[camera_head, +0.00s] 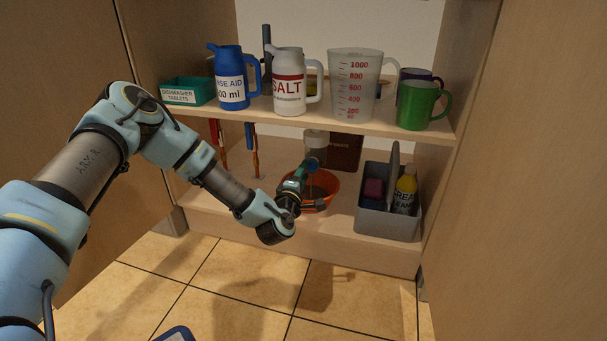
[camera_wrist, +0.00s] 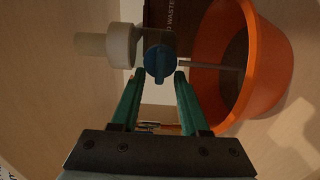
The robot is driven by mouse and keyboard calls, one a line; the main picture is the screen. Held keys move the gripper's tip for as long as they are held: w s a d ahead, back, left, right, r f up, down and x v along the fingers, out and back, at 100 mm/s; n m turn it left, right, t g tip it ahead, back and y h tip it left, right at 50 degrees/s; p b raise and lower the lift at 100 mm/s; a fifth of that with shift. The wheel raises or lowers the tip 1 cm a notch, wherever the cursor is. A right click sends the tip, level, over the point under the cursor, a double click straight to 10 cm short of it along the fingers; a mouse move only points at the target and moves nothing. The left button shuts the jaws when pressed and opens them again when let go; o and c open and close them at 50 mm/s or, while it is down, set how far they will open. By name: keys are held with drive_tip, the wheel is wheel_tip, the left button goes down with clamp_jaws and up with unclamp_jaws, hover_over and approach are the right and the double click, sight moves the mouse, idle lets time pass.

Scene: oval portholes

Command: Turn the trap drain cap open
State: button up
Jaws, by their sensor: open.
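The trap drain cap (camera_wrist: 159,62) is blue with a raised grip bar, on the white trap (camera_wrist: 122,44) in the wrist view. My gripper (camera_wrist: 157,74) is open, its two green fingers reaching toward the cap with one fingertip near each side of it. I cannot tell whether they touch it. In the head view the white trap (camera_head: 316,140) stands under the shelf, and my gripper (camera_head: 306,170) is just in front of it. The cap is hard to make out there. An orange bowl (camera_head: 325,187) sits beneath my gripper; it also shows in the wrist view (camera_wrist: 268,75).
A grey caddy (camera_head: 385,217) with a yellow bottle (camera_head: 405,190) stands right of the bowl. Red and blue pipes stand at the left. The shelf (camera_head: 300,115) above holds jugs, mugs and a teal box (camera_head: 188,92). Cabinet sides bound the space.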

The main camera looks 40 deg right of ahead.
drive_tip(key=p+v, duration=0.4)
drive_tip(key=v, duration=0.7)
drive_tip(key=shift+w, duration=0.15)
